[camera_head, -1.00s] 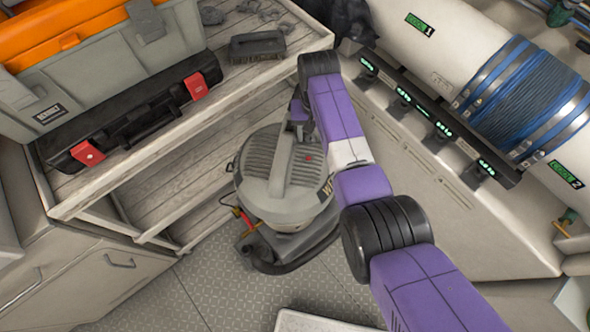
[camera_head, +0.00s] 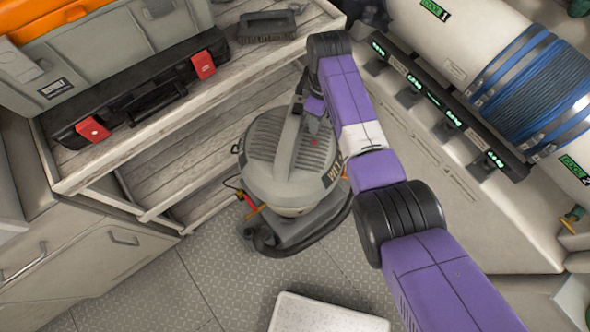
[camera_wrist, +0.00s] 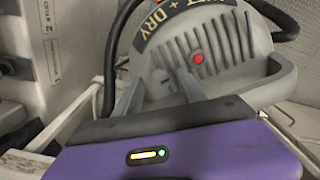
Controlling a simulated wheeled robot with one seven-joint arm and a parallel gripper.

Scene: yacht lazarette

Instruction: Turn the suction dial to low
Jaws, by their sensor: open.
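The wet and dry vacuum (camera_head: 270,165) stands on the floor, a grey ribbed drum with a dark "WET + DRY" band. A red button (camera_head: 314,141) is on its lid and also shows in the wrist view (camera_wrist: 197,57). My gripper (camera_head: 314,106), purple, is at the vacuum's top near its handle, partly hidden by my arm. In the wrist view its purple body fills the bottom, just before the lid. No dial setting is readable.
A slatted wooden shelf (camera_head: 150,160) at left carries a black case (camera_head: 150,98) and a brush (camera_head: 266,27). A panel with green displays (camera_head: 440,105) and a white cylinder (camera_head: 462,35) are at right.

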